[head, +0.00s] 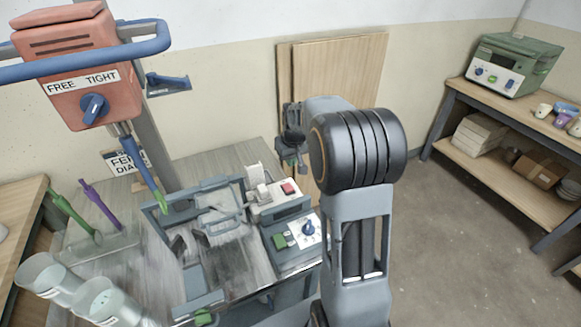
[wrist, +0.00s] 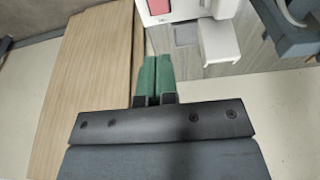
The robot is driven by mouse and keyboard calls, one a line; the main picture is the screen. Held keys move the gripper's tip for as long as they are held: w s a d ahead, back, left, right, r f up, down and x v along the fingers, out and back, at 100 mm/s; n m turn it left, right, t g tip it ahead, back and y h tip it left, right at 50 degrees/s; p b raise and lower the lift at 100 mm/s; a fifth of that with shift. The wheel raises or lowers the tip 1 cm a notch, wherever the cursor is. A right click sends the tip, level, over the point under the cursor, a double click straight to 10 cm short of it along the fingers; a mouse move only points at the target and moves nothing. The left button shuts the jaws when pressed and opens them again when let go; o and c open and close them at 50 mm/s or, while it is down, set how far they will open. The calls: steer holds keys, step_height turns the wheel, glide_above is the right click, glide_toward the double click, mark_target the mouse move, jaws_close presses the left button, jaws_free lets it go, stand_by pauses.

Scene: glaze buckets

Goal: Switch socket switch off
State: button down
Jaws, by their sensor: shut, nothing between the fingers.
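The socket switch is a red rocker (head: 289,187) on a pale socket box (head: 272,200) at the back right of the workbench. In the wrist view the red rocker (wrist: 158,7) shows at the top edge, partly cut off, on the white box (wrist: 182,14). Whether the rocker is on or off cannot be told. My gripper (wrist: 156,62) is shut and empty, its two green fingertips together. The fingertips point toward the box and look apart from it. In the head view my gripper (head: 291,158) is partly hidden by my arm, above and behind the box.
Wooden boards (head: 345,72) lean on the wall behind my arm. The floor (head: 470,230) at right is clear.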

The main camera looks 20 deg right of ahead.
glide_above(289, 188)
steer(key=x, duration=0.3)
steer(key=s+x, duration=0.1)
steer(key=x, duration=0.2)
steer(key=s+x, duration=0.1)
steer(key=x, duration=0.3)
steer(key=shift+s+f, duration=0.1)
steer(key=shift+f, duration=0.1)
steer(key=shift+s+f, duration=0.2)
steer(key=shift+f, duration=0.85)
steer(key=shift+f+b, duration=0.4)
steer(key=shift+b, duration=0.5)
steer(key=f+t+b, duration=0.1)
steer(key=b, duration=0.2)
steer(key=shift+s, duration=0.3)
steer(key=shift+r+p, duration=0.5)
steer(key=shift+p, duration=0.15)
steer(key=shift+w, duration=0.1)
